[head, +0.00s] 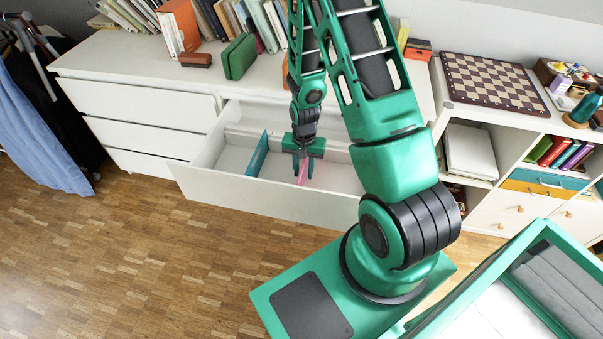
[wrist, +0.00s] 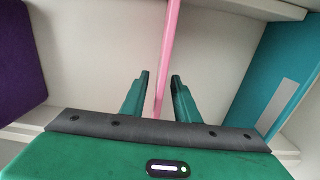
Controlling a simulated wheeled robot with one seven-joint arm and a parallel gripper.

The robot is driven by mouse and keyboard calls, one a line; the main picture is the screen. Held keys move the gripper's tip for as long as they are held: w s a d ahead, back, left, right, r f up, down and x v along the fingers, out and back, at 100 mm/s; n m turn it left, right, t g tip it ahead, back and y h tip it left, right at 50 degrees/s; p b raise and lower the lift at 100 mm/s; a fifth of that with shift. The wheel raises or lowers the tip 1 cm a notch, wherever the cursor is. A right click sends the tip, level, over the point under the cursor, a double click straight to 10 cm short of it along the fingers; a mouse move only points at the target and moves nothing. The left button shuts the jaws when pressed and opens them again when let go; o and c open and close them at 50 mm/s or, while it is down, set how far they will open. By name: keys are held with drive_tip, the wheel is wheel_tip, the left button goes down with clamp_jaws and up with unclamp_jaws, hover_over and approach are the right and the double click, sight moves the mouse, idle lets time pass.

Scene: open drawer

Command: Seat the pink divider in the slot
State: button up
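The pink divider (head: 302,174) stands in the open white drawer (head: 250,195), below my gripper (head: 302,168). In the wrist view the pink divider (wrist: 171,45) is a thin strip seen nearly edge-on, running from the top edge down between the fingers of my gripper (wrist: 160,78). The fingers are apart, with a gap showing on each side of the strip, so the gripper looks open around it. A teal divider (head: 257,155) stands across the drawer to the left; it is at the right in the wrist view (wrist: 272,65). I cannot make out the slot.
A purple panel (wrist: 20,60) is at the left of the wrist view. The drawer's walls surround my gripper. A green box (head: 239,57) and books stand on the white dresser top (head: 130,58). A chessboard (head: 490,82) lies on the right-hand cabinet.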

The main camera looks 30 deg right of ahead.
drive_tip(key=shift+f, duration=1.25)
clamp_jaws()
drive_tip(key=shift+r, duration=0.15)
